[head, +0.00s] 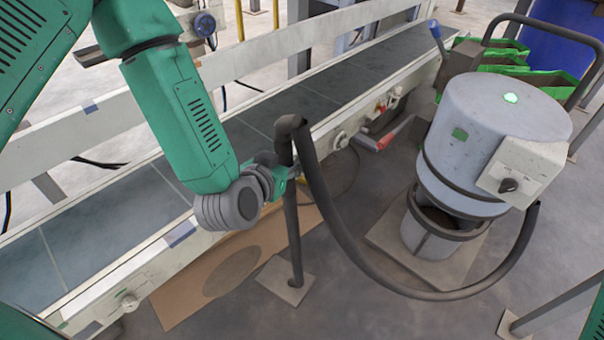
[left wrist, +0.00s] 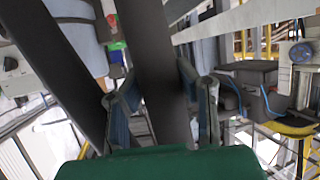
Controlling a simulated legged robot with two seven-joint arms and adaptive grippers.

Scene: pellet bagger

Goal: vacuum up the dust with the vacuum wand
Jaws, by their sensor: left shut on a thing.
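The vacuum wand (head: 292,225) is a dark upright tube with a bent top, its lower end at a pale square plate on the floor. My left gripper (head: 288,176) is shut around its upper part; the fingers (left wrist: 165,105) flank the dark tube (left wrist: 152,65) in the left wrist view. A black hose (head: 345,235) loops from the wand's top to the grey vacuum (head: 490,120), which has a green light and a dark knob. A dark oval patch (head: 235,270), possibly the dust, lies on a brown sheet (head: 185,290) left of the wand. My right gripper is out of view.
A conveyor (head: 110,215) with pale side rails runs diagonally behind the wand, close to my left arm. A red-handled part (head: 385,138) sticks out from its side. Green crates (head: 500,52) and a blue container (head: 560,40) stand behind the vacuum. Grey floor lies open inside the hose loop.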

